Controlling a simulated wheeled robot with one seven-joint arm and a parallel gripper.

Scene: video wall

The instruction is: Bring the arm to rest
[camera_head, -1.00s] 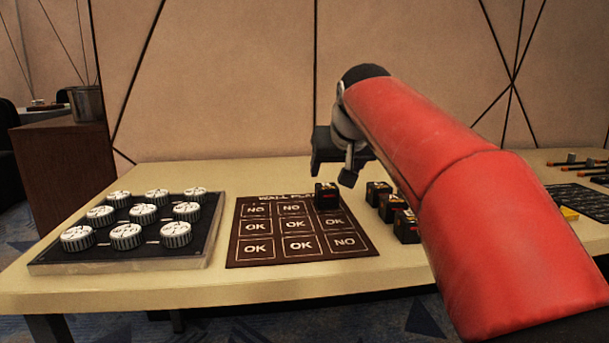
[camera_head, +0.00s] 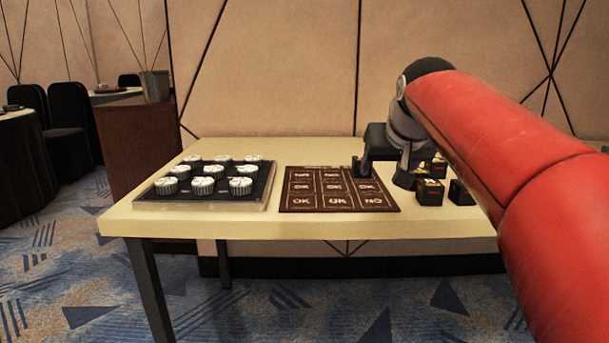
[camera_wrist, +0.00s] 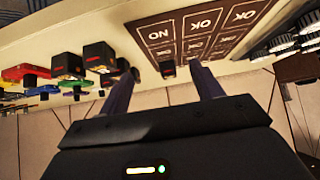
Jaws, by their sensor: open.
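My gripper (camera_head: 384,174) hangs over the table near the right side of a dark brown board marked OK and NO (camera_head: 320,203). In the wrist view my gripper (camera_wrist: 163,74) has its two fingers spread apart. The red arm covers the right part of the head view.
A panel with several white knobs (camera_head: 143,198) lies at the table's left. Several black cubes (camera_head: 429,192) stand right of the board. Coloured items (camera_wrist: 28,78) show in the wrist view. The table's front edge (camera_head: 300,228) and the patterned floor before it are clear.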

